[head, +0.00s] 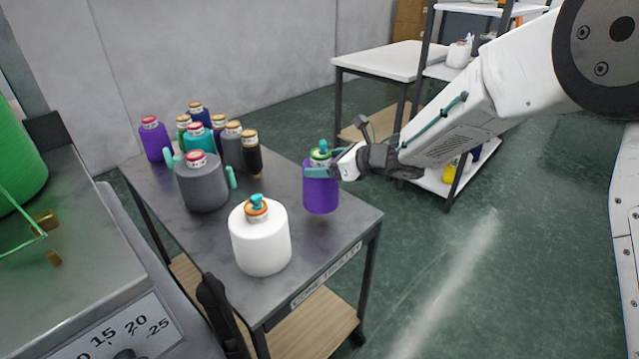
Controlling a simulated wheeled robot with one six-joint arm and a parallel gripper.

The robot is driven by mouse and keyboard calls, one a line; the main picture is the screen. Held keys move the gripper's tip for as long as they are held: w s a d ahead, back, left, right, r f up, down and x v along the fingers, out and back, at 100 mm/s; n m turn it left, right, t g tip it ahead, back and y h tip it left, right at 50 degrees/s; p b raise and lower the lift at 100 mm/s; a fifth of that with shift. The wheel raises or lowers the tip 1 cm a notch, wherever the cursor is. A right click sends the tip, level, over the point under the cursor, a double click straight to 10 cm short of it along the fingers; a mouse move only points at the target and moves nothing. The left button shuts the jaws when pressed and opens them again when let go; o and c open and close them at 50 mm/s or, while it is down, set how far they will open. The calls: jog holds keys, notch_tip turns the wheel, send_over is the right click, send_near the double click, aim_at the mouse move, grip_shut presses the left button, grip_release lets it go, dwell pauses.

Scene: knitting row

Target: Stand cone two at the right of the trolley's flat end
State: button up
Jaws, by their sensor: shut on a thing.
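A purple cone (320,193) with a green and teal top is held by my gripper (323,168). The teal fingers are shut around its upper part, and the cone is upright. It is over the right part of the grey trolley top (318,245), near the right edge. I cannot tell if its base touches the surface. No number is readable on the cone. A white cone (260,242) with an orange and teal top stands to its left and nearer, by the end that carries a label (328,275).
A large grey cone (203,187) with teal pieces at its sides stands behind the white cone. Several smaller cones (156,140) crowd the trolley's far end. A machine with a number scale (130,325) is at the left. A white table (385,60) and shelf stand behind.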

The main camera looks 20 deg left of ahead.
jog(key=shift+f, duration=2.05)
jog(key=o, duration=1.4)
jog(key=shift+f, duration=0.15)
jog(key=shift+o, duration=0.2)
jog(key=shift+d+r, duration=0.25)
jog(key=v, duration=1.1)
jog(key=shift+d, duration=0.2)
